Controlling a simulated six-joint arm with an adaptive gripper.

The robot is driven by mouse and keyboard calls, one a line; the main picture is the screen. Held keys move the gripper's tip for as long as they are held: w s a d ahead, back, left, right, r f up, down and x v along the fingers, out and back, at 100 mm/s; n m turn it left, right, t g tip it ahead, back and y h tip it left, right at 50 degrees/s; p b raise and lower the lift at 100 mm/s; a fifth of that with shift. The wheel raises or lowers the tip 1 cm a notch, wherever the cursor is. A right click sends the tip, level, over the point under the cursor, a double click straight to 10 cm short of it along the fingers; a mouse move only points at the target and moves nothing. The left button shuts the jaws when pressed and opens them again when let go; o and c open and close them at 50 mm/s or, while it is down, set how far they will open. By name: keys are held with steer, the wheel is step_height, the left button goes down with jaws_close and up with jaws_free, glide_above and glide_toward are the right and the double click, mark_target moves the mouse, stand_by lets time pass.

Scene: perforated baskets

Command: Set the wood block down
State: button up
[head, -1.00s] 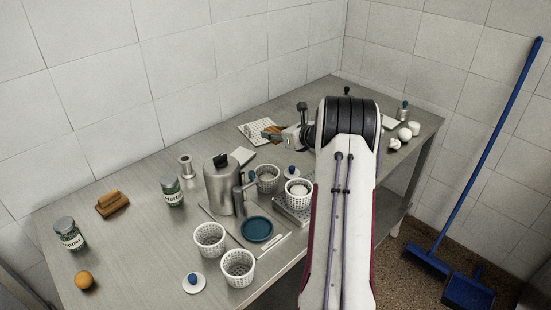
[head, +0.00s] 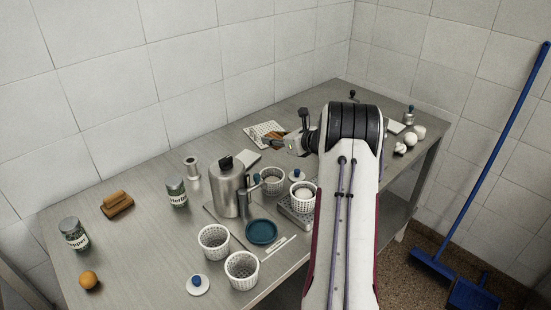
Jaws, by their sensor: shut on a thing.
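My gripper (head: 287,144) is at the back of the table, just right of a white perforated tray (head: 262,130). It is shut on the wood block (head: 278,138), a small brown piece that is mostly hidden behind the fingers. The block is at the tray's right edge in the picture. I cannot tell whether it touches the tray or the table.
A metal canister (head: 228,190), several white perforated baskets (head: 214,240) and a teal dish (head: 261,230) stand in front. A brown wooden piece (head: 117,205) and jars are at the left. White round items (head: 418,132) stand at the back right.

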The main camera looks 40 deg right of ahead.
glide_above(274, 163)
steer(key=shift+a+f, duration=0.1)
steer(key=shift+f, duration=2.05)
steer(key=shift+f, duration=1.85)
steer(key=shift+f, duration=0.15)
steer(key=o, duration=1.1)
steer(key=shift+v, duration=0.95)
steer(key=v, duration=1)
steer(key=shift+s, duration=0.1)
